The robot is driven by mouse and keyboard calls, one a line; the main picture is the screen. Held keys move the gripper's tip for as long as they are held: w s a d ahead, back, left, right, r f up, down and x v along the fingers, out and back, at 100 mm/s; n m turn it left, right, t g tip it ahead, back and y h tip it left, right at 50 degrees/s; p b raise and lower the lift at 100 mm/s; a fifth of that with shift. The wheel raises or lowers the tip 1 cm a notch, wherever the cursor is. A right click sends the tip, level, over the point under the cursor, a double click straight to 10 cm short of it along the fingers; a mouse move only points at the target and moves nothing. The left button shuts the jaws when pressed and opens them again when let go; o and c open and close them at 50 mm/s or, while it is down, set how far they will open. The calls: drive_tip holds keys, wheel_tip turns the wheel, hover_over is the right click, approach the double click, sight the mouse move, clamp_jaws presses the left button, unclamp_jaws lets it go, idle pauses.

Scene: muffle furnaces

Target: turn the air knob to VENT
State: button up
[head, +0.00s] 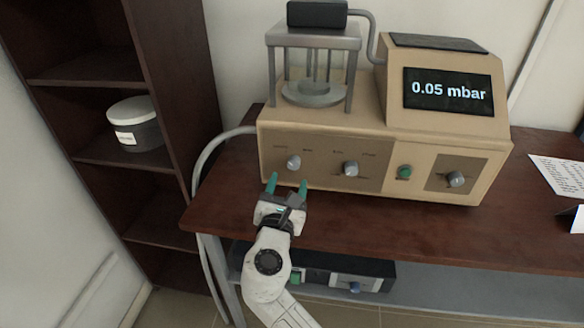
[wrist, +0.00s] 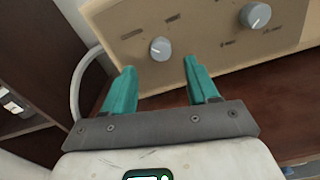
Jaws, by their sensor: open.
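A beige machine (head: 330,118) on the table has several pale grey knobs on its front panel. The left knob (head: 293,161) and the middle knob (head: 350,169) have small labels above them that I cannot read, so I cannot tell which is the air knob. My gripper (head: 287,184) is open and empty, its teal fingers just below and in front of the left knob. In the wrist view the left knob (wrist: 159,49) shows between and just beyond the two fingertips, apparently not touched. The middle knob (wrist: 255,16) is to the right.
A green button (head: 404,172) and a right knob (head: 456,179) are farther right on the panel. The screen (head: 447,91) reads 0.05 mbar. A dark shelf (head: 95,70) with a lidded jar (head: 136,124) stands left. The tabletop (head: 380,222) before the machine is clear.

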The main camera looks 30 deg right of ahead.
sight(293, 165)
drive_tip(key=x, duration=0.6)
drive_tip(key=shift+w+d, duration=0.15)
drive_tip(key=shift+d, duration=0.1)
drive_tip(key=shift+c, duration=0.4)
drive_tip(key=c, duration=1)
drive_tip(key=shift+o, duration=0.2)
